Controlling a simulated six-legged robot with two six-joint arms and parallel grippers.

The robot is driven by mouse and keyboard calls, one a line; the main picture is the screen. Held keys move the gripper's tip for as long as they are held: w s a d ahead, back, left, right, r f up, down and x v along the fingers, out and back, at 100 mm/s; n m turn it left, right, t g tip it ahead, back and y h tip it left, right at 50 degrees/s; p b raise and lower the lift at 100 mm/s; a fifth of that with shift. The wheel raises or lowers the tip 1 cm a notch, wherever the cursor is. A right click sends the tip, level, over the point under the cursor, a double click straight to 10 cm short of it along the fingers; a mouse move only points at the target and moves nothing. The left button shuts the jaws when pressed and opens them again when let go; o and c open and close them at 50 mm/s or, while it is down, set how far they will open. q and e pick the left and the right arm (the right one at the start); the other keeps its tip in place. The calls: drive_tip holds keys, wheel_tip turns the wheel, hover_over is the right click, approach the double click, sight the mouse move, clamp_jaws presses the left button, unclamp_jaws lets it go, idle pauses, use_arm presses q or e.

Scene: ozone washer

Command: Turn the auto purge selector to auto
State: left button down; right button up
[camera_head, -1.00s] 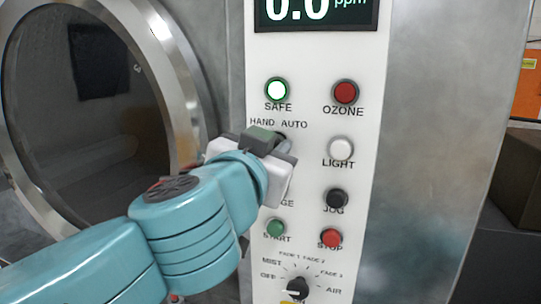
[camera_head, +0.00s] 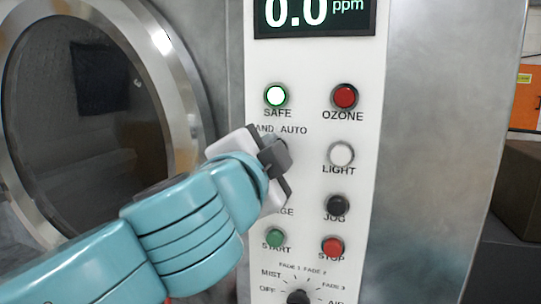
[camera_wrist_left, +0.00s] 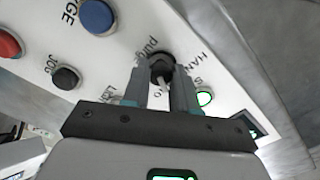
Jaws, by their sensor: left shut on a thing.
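The auto purge selector is a small black knob (camera_wrist_left: 162,66) under the HAND and AUTO labels on the white panel. In the left wrist view it sits between the two fingers of my left gripper (camera_wrist_left: 160,78), which are shut on it. In the head view my left gripper (camera_head: 277,152) covers nearly all of the knob and part of the HAND label. The hand is tilted, and the knob's exact pointing direction is hard to tell. My right gripper is in neither view.
Close around are the lit green SAFE lamp (camera_head: 276,96), the red OZONE lamp (camera_head: 344,97), the white LIGHT button (camera_head: 341,155), the black JOG button (camera_head: 337,205), green START (camera_head: 275,238) and red STOP (camera_head: 333,247). A round door (camera_head: 95,110) lies left.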

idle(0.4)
use_arm(q)
drive_tip(key=c, duration=0.9)
unclamp_jaws()
drive_tip(key=shift+s, duration=0.1)
drive_tip(key=b+v, duration=0.4)
drive_tip(key=v, duration=1.2)
drive_tip(key=shift+s, duration=0.15)
